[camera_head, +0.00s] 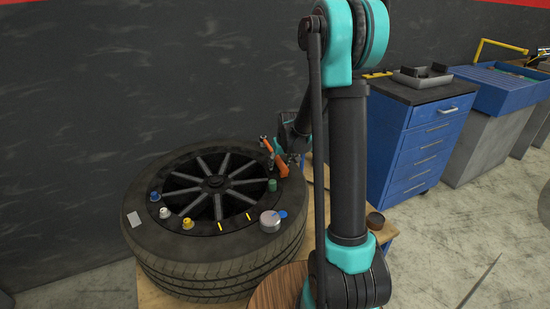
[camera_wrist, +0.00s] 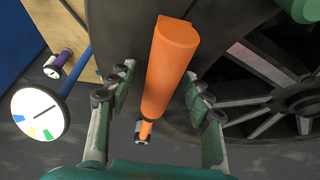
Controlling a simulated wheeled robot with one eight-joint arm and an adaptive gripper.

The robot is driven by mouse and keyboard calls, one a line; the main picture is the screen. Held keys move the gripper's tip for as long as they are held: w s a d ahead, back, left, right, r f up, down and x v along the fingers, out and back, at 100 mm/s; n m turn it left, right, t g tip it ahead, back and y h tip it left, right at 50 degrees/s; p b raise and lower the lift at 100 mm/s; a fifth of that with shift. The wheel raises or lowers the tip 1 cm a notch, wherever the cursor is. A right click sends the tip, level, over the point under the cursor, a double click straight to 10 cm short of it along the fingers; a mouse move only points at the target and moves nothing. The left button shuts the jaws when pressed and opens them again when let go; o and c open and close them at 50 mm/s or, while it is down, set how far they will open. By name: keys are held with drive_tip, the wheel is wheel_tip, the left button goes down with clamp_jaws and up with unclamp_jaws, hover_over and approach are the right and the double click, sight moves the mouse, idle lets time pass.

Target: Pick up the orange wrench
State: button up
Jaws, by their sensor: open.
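The orange wrench (camera_head: 280,166) is at the right rim of the wheel lying on its side, partly covered by my gripper in the head view. In the wrist view the thick orange body of the wrench (camera_wrist: 170,62) runs between my two fingers, with a thinner orange part and a small metal end nearer the palm. My gripper (camera_wrist: 158,78) is open, one finger on each side of the wrench, with visible gaps on both sides. In the head view my gripper (camera_head: 281,150) is small and partly hidden by my arm.
The tire (camera_head: 160,258) carries several small coloured caps, a green cylinder (camera_head: 272,185) and a round silver tin (camera_head: 270,221). A white-faced dial (camera_wrist: 40,112) and a purple-black piece (camera_wrist: 57,63) lie left of the wrench. A blue drawer cabinet (camera_head: 420,150) stands to the right.

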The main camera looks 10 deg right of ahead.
clamp_jaws()
idle(0.4)
